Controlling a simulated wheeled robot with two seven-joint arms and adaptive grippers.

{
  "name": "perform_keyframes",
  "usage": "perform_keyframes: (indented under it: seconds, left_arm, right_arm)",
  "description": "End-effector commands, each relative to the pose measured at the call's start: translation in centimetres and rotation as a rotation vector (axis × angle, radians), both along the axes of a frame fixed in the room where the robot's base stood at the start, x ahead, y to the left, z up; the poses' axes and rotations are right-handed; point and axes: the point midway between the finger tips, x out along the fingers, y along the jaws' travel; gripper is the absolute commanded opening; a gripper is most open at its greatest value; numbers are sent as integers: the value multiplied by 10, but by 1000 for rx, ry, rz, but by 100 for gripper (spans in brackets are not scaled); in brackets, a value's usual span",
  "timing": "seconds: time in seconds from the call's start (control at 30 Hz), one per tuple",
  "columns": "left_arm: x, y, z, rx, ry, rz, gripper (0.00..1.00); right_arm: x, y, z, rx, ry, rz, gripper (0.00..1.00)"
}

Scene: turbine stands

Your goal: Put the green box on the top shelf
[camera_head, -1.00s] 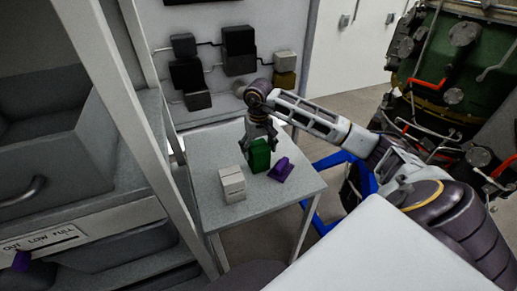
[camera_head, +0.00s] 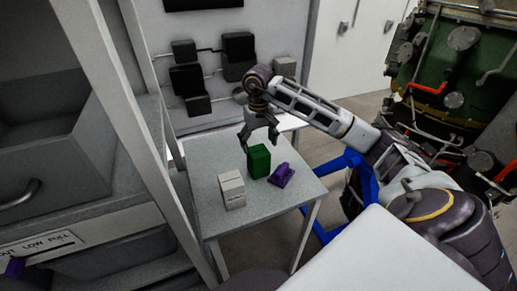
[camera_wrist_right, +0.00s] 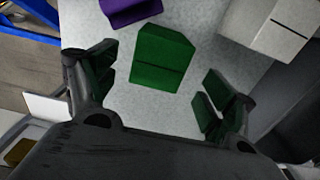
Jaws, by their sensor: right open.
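The green box (camera_head: 258,161) stands upright on a small grey table (camera_head: 212,157), between a white box and a purple object. My right gripper (camera_head: 259,143) is open and empty, above and just behind the green box. In the right wrist view the green box (camera_wrist_right: 161,57) lies ahead of and between the two spread fingers (camera_wrist_right: 160,90), apart from both. My left gripper is out of view. A grey shelving unit (camera_head: 121,117) stands at the left; I cannot tell its top shelf in these views.
The white box (camera_head: 231,189) stands left of the green box, and the purple object (camera_head: 281,175) sits close on its right. A grey bin (camera_head: 45,140) is on the shelving unit. Black boxes (camera_head: 187,78) hang on the wall behind. The table's right front part is clear.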

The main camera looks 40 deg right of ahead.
Motion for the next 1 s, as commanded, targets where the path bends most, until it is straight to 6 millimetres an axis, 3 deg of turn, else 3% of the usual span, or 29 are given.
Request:
perform_keyframes:
  seconds: [0.6,1.0]
  left_arm:
    - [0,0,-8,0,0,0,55]
    - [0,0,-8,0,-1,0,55]
  right_arm:
    - [0,0,53,0,-1,-1,84]
    - [0,0,66,0,1,-1,84]
